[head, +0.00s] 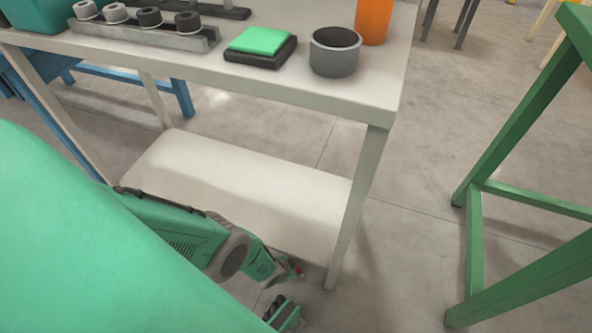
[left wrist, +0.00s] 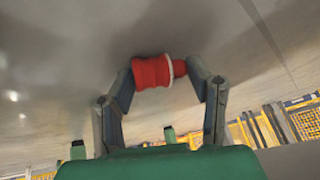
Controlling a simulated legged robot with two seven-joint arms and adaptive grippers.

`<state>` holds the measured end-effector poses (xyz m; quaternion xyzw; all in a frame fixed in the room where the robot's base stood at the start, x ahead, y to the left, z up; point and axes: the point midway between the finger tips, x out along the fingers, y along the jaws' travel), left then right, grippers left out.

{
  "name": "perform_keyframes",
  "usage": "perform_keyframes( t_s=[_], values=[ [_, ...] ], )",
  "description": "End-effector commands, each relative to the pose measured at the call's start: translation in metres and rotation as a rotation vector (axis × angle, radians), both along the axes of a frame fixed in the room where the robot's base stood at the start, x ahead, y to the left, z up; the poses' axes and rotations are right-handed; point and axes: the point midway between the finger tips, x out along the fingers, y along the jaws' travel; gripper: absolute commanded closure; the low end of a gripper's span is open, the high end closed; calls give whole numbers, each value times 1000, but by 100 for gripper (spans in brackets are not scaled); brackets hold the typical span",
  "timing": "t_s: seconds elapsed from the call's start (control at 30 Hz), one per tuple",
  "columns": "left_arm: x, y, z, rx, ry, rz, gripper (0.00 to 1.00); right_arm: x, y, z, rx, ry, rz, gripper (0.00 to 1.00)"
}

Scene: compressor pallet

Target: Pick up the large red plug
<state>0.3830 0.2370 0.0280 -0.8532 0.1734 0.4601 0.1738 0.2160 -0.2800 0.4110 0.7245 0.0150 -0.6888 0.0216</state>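The large red plug (left wrist: 154,71) has a red body, a pale ring and a narrower red end. In the left wrist view it lies crosswise between the two fingertips of my left gripper (left wrist: 163,76), which appear to touch it at both ends. In the head view this gripper (head: 296,269) is low, beside the front of the white table, with a small bit of red at its fingers. Most of the plug is hidden there. A green and dark part (head: 283,314) at the bottom edge may belong to my right gripper; its fingers cannot be made out.
The white table (head: 350,97) has a lower shelf (head: 240,180) near my left gripper. On top are a grey rack (head: 140,32), a green block (head: 259,40), a grey cup (head: 335,52) and an orange cylinder (head: 373,20). A green frame (head: 474,240) stands right; floor between is clear.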

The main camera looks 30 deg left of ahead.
Motion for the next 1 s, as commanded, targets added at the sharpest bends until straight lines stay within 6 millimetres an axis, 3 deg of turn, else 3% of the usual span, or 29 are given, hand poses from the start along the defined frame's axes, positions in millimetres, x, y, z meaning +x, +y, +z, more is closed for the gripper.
perform_keyframes(
  t_s=[0.33,0.57,1.0],
  values=[
    [-1,0,2,0,0,0,77,0,0,3,0,0,0,60],
    [-14,4,18,0,1,0,77,0,0,21,0,0,0,60],
    [-102,27,67,1,3,0,77,0,0,82,0,0,0,60]
  ],
)
